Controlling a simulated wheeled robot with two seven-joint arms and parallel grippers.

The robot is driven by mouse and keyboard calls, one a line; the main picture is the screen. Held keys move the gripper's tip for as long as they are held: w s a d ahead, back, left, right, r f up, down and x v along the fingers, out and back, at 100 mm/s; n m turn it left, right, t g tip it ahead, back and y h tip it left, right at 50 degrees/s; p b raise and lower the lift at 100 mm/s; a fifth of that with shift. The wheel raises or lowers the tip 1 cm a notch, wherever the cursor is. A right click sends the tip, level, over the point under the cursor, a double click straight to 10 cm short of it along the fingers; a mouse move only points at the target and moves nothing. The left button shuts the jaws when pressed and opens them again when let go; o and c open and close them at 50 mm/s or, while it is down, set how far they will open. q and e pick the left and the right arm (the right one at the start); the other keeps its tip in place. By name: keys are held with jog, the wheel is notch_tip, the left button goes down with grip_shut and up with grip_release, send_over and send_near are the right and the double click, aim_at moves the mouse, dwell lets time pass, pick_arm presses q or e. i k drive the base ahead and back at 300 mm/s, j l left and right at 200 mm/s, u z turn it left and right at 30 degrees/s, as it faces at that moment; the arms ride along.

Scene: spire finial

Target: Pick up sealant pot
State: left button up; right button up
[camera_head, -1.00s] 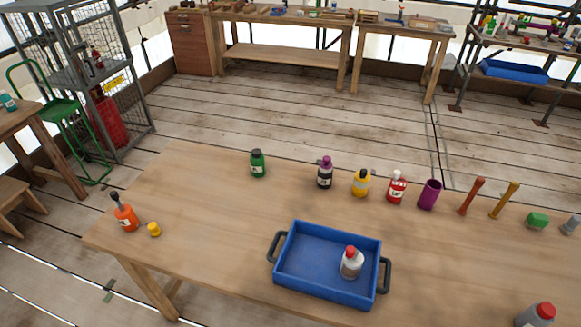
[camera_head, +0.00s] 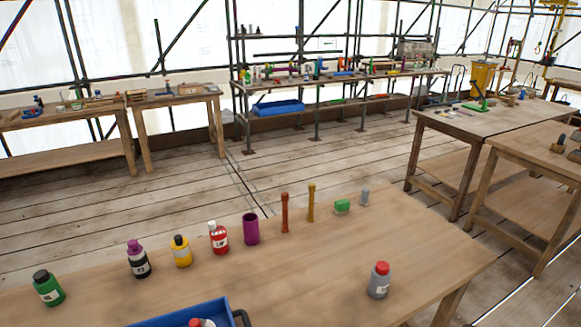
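Several pots and bottles stand upright on the near wooden table; I cannot tell which is the sealant pot. From the left there are a green bottle with a dark cap (camera_head: 48,288), a dark bottle with a purple cap (camera_head: 138,260), a yellow bottle with a black cap (camera_head: 181,252) and a red bottle with a white cap (camera_head: 218,238). A grey bottle with a red cap (camera_head: 379,281) stands apart at the right. Another red-capped bottle (camera_head: 201,323) is in the blue tray, mostly cut off by the lower edge. Neither gripper shows.
The near table (camera_head: 320,270) also holds a purple cup (camera_head: 251,229), a brown stick (camera_head: 285,213), a yellow-brown stick (camera_head: 311,203), a green block (camera_head: 342,206) and a small grey piece (camera_head: 365,197). The blue tray (camera_head: 170,317) is at the lower edge. Other benches stand beyond the plank floor.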

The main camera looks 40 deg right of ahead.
aim_at(379, 284)
jog(key=z, duration=2)
jog(key=i+l, duration=0.25)
jog(key=l, duration=0.2)
jog(key=i+l, duration=0.25)
jog(key=l, duration=0.15)
